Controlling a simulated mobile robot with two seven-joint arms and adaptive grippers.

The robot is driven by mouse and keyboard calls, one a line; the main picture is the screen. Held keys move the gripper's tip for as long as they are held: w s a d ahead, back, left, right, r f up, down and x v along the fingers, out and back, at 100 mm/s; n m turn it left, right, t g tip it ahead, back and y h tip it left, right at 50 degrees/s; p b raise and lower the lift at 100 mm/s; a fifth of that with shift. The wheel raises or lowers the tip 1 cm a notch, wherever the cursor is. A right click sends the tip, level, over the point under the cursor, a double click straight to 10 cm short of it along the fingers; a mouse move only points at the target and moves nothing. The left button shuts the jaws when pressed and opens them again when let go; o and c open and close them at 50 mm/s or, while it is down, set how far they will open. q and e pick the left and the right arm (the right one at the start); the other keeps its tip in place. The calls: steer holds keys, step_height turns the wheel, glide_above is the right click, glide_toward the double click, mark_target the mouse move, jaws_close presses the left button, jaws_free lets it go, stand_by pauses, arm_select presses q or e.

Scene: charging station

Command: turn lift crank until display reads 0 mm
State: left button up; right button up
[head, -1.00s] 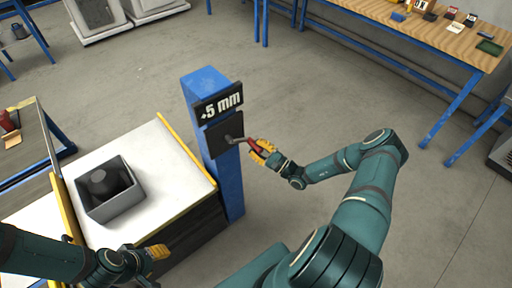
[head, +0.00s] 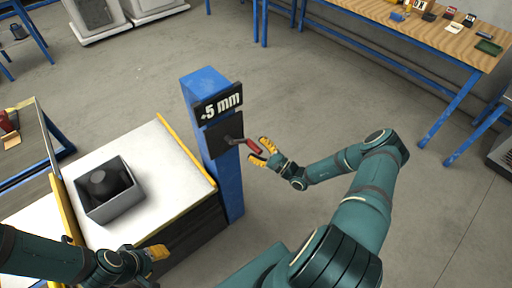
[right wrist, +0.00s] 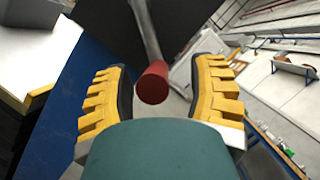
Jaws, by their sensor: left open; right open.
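The lift crank with its red handle (head: 253,146) sticks out from a dark plate (head: 224,137) on the blue post (head: 226,180). My right gripper (head: 263,151) is open beside the red handle. In the right wrist view the red handle (right wrist: 152,84) and its metal arm show between the spread yellow fingers (right wrist: 158,95), apart from both. My left gripper (head: 157,252) is open and empty over the near edge of the white table.
The white lift table (head: 165,165) with yellow edges stands left of the post and carries a grey bin (head: 112,207) with a dark round object (head: 107,182). A wooden workbench (head: 440,30) stands at the back right. The floor right of the post is clear.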

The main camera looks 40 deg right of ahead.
steer(key=v, duration=1.1)
